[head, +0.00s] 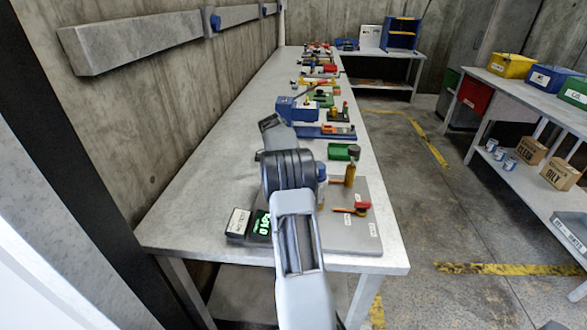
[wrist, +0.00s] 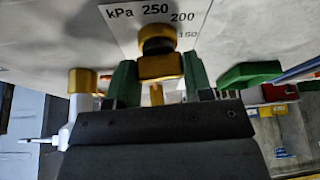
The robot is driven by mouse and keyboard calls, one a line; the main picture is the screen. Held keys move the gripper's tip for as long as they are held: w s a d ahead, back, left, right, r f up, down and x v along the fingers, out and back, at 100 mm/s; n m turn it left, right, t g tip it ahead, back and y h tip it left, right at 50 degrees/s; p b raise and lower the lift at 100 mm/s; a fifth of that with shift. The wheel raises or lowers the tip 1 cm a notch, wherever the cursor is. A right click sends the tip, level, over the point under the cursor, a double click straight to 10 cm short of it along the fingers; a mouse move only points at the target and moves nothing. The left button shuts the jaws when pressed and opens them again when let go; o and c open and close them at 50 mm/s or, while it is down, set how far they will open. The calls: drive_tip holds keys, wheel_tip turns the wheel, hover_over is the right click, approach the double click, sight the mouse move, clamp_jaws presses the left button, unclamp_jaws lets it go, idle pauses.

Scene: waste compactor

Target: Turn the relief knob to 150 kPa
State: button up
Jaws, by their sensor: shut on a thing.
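The relief knob (wrist: 157,67), a brass body with a black part at its top, sits between the two green fingertips of my gripper (wrist: 158,80) in the wrist view. The fingers are shut on its sides. Behind it is a white scale plate (wrist: 128,14) marked kPa, with 250, 200 and a partly covered 150. A brass stem shows below the knob. I cannot make out a pointer or which mark the knob is set to. In the head view my arm covers the place where the gripper works, so the knob cannot be picked out there.
A small box with a green lit display (head: 262,222) stands at the bench's near end. A grey plate (head: 350,235) there carries a red-handled valve (head: 361,206) and a brass post (head: 350,175). Several fixtures line the long bench. In the wrist view, a brass-capped white fitting (wrist: 82,82) is close at left.

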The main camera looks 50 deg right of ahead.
drive_tip(key=shift+m+g+y+p, duration=0.3)
drive_tip(key=shift+m, duration=0.5)
drive_tip(key=shift+s, duration=0.1)
drive_tip(key=o, duration=0.7)
drive_tip(key=shift+d, duration=0.1)
drive_tip(key=shift+o, duration=1.1)
drive_tip(key=p+v, duration=0.2)
drive_tip(key=v, duration=1.1)
drive_tip(key=shift+r+p, duration=0.3)
drive_tip(key=shift+r, duration=0.05)
